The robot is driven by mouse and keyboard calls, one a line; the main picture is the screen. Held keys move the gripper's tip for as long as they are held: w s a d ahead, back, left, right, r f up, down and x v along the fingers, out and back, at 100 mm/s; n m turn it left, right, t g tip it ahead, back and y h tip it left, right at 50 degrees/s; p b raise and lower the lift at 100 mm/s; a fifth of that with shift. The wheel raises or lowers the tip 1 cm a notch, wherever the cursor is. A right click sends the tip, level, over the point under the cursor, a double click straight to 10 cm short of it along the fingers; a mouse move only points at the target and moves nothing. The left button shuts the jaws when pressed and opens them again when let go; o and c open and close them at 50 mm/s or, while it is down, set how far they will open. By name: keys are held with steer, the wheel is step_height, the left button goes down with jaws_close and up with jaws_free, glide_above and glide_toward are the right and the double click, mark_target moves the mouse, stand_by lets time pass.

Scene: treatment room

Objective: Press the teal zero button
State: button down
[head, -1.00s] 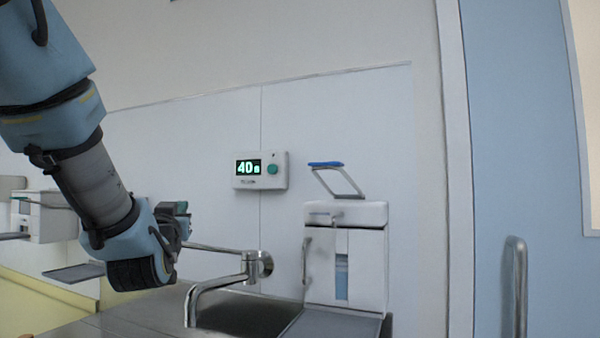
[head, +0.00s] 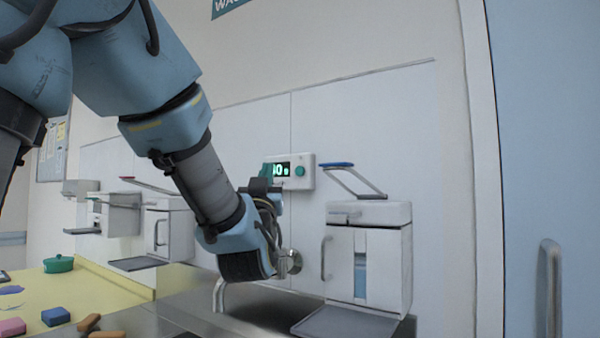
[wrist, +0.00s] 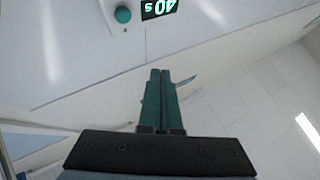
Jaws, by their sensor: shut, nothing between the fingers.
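The teal zero button (head: 300,171) is a round knob on the right side of a white wall timer (head: 308,183). The timer's dark display is partly hidden behind my gripper in the head view. My gripper (head: 268,172) is in front of the timer's left part in the head view. In the wrist view its green fingers (wrist: 160,74) are together and empty, apart from the button.
A white dispenser (head: 340,213) with a blue-tipped lever (head: 337,165) is mounted right of the timer. A tap (head: 220,292) and steel sink stand below. Other dispensers (head: 168,228) hang at left. A yellow counter (head: 90,285) holds a green pot (head: 58,264) and small blocks.

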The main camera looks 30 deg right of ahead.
mark_target(300, 171)
steer(key=shift+w+d+b, duration=0.1)
steer(key=shift+w+d, duration=0.6)
steer(key=shift+d, duration=0.55)
steer(key=shift+w+d+b, duration=0.1)
steer(key=shift+w+d, duration=0.65)
steer(key=shift+d, duration=0.55)
steer(key=shift+w+d+b, duration=0.1)
steer(key=shift+w+d, duration=0.6)
steer(key=shift+d, duration=0.55)
steer(key=shift+w+d+f, duration=0.1)
steer(key=shift+d, duration=0.05)
steer(key=shift+w+d+b, duration=0.15)
steer(key=shift+d+b, duration=0.05)
steer(key=shift+b, duration=0.15)
steer(key=shift+w+d, duration=0.15)
steer(key=shift+d, duration=0.25)
steer(key=shift+a, duration=0.1)
steer(key=shift+s+a+b, duration=0.4)
steer(key=shift+a+b, duration=0.2)
steer(key=shift+a, duration=0.05)
steer(key=shift+a, duration=0.1)
